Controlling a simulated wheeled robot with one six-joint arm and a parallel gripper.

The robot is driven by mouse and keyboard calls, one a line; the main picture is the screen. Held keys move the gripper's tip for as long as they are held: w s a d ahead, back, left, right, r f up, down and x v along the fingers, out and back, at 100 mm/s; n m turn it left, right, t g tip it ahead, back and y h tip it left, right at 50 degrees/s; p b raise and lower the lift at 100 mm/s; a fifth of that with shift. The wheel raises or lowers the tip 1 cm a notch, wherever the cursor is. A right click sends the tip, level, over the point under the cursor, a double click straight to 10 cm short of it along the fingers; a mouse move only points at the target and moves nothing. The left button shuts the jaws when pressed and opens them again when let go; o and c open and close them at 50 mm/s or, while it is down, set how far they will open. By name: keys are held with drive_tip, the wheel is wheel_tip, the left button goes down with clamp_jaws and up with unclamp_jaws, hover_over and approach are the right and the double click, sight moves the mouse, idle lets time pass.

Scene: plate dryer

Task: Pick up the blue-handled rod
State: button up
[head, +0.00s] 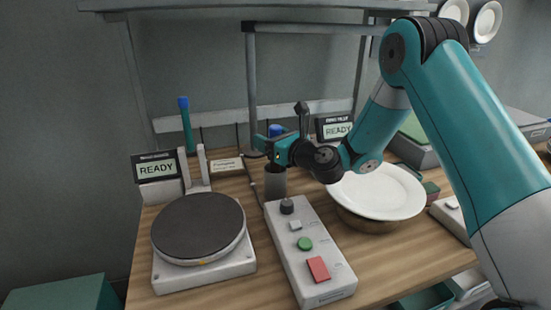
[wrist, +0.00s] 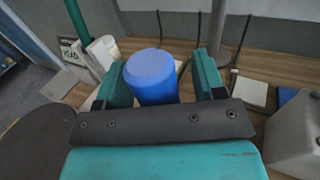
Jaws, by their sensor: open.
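A blue cylindrical handle (head: 277,130) shows just behind my gripper (head: 268,142), above a dark grey cup (head: 275,184) on the bench. In the wrist view, the blue handle (wrist: 152,78) stands between the two teal fingers of my gripper (wrist: 161,78). The fingers are open, with a visible gap on the right side; whether the left finger touches the handle I cannot tell. The rod below the handle is hidden. A second slim teal rod with a blue top (head: 185,122) stands upright at the back left, apart from the gripper.
A round dark-topped hotplate (head: 198,226) stands at the left, before a READY display (head: 156,168). A control box (head: 309,253) with green and red buttons lies in front. A white plate (head: 378,192) sits to the right. A grey metal frame (head: 250,90) rises behind.

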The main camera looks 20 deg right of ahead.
clamp_jaws()
drive_tip(key=shift+r, duration=0.1)
